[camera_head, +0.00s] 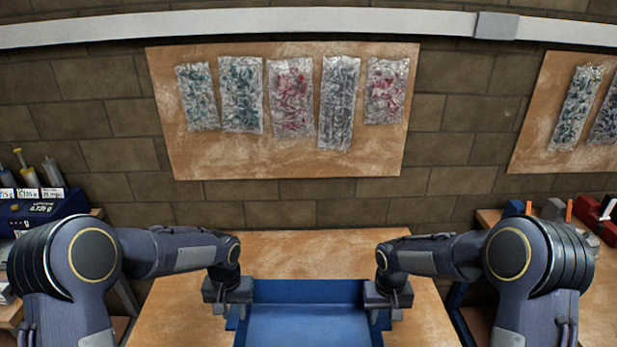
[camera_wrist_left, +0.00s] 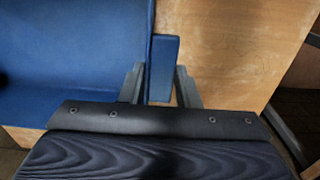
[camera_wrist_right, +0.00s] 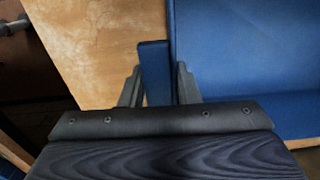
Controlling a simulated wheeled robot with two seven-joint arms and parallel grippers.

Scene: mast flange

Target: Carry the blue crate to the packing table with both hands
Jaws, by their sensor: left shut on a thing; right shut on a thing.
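The blue crate (camera_head: 308,330) is at the bottom middle of the head view, its near part cut off by the frame edge; the inside that shows is bare. My left gripper (camera_head: 232,302) is shut on the crate's left handle (camera_wrist_left: 164,66), which sits between the fingers in the left wrist view. My right gripper (camera_head: 386,304) is shut on the right handle (camera_wrist_right: 154,68) in the right wrist view. A wooden table top (camera_head: 310,243) shows behind and beside the crate. Whether the crate touches it or hangs just above, I cannot tell.
A brick wall with a board of bagged parts (camera_head: 285,160) stands behind the table. A bench with a blue device (camera_head: 45,210) is at the left, and another with red and orange items (camera_head: 590,215) at the right. The table strip behind the crate is clear.

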